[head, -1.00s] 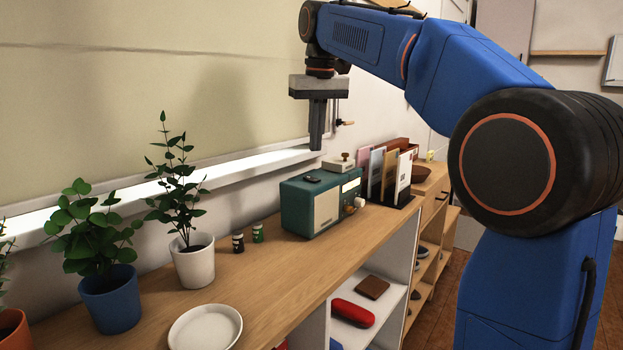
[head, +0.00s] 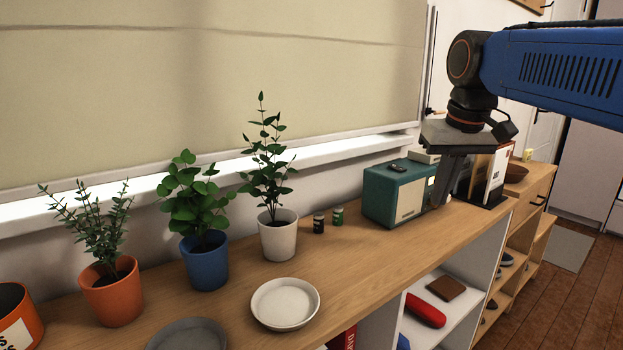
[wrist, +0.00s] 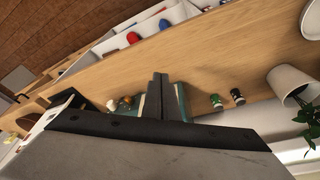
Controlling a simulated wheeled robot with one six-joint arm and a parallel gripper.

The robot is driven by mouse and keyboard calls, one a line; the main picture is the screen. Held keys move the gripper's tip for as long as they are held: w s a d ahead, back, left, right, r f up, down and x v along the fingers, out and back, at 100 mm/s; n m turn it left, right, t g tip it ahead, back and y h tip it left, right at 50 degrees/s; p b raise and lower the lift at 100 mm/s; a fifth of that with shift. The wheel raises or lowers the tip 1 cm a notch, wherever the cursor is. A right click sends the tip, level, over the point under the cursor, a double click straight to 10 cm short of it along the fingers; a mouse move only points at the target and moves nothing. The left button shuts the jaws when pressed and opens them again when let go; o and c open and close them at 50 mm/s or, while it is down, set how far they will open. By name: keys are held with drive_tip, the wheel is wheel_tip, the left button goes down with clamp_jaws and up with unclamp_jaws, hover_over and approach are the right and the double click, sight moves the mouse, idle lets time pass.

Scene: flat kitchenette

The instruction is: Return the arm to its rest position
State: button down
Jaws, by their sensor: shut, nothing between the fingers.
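My gripper (head: 442,192) hangs at the right of the head view, pointing down, with its fingers together and nothing between them. It is in front of the right end of the teal radio (head: 398,194) and the upright files (head: 489,178), and hides part of both. In the wrist view the closed fingers (wrist: 158,84) stand over the teal radio (wrist: 180,103), which shows on both sides of them. I cannot tell how far the fingertips are from it. My blue arm reaches in from the right edge.
The wooden shelf top (head: 345,262) bears an orange pot (head: 112,300), a blue pot (head: 206,264), a white pot (head: 279,238), a white saucer (head: 285,303), a grey saucer (head: 187,338) and two small jars (head: 319,224). A red case (head: 425,309) lies in the shelf below. Open floor (head: 535,300) shows at right.

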drive_tip(key=s+d+f+t, duration=0.1)
drive_tip(key=s+f, duration=0.8)
drive_tip(key=f, duration=0.3)
drive_tip(key=s+d+f, duration=0.2)
drive_tip(key=s+f, duration=0.8)
drive_tip(key=f, duration=0.2)
drive_tip(key=shift+s+f+m+t, duration=0.15)
drive_tip(key=shift+s+m+t, duration=0.05)
drive_tip(key=shift+m+t, duration=0.2)
